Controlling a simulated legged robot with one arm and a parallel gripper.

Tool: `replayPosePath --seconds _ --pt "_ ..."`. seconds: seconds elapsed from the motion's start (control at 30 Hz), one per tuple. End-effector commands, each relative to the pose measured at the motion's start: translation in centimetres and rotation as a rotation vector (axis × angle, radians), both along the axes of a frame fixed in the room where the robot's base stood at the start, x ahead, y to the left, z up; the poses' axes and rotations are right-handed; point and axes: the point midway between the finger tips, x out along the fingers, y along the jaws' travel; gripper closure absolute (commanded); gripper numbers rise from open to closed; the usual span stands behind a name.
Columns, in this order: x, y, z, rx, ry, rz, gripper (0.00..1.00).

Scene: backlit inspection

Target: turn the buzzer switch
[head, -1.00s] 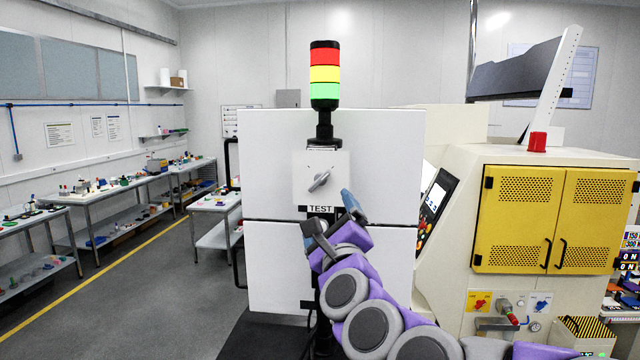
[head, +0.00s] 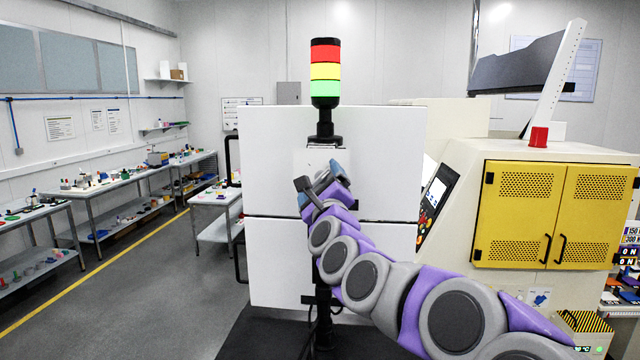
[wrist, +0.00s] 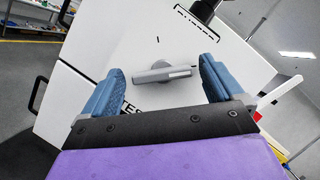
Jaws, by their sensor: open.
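The buzzer switch (wrist: 162,72) is a grey rotary knob on a white plate with dark tick marks, and part of a TEST label shows below it. In the wrist view the knob lies ahead, between the two blue fingers of my gripper (wrist: 162,82). The fingers are apart, one on each side of the knob, with gaps showing. In the head view my gripper (head: 321,183) is in front of the switch plate and hides the knob and label. Whether the fingertips reach the knob's depth is unclear.
A red, yellow and green signal tower (head: 325,72) stands above the white panel (head: 385,150). A cream machine with yellow doors (head: 555,215) is at the right. Benches with small objects (head: 120,195) line the left wall, with open floor before them.

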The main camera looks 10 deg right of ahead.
Motion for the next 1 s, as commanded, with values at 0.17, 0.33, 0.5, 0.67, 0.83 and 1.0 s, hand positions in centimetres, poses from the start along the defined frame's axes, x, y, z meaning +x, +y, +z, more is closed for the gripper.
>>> replayPosePath --seconds 0.17,0.33,0.5,0.67,0.83,1.0 --pt "0.07 -0.01 0.01 0.0 0.0 0.0 0.06" --pt "0.08 -0.02 0.0 0.0 -0.001 -0.001 0.15" --pt "0.07 -0.02 -0.01 0.0 -0.001 -0.001 0.31" --pt "0.1 0.0 -0.05 0.0 0.001 -0.001 0.47" --pt "0.12 0.03 -0.12 0.0 0.002 0.001 0.62" --pt "0.14 0.02 -0.17 -0.008 0.006 0.0 0.62"
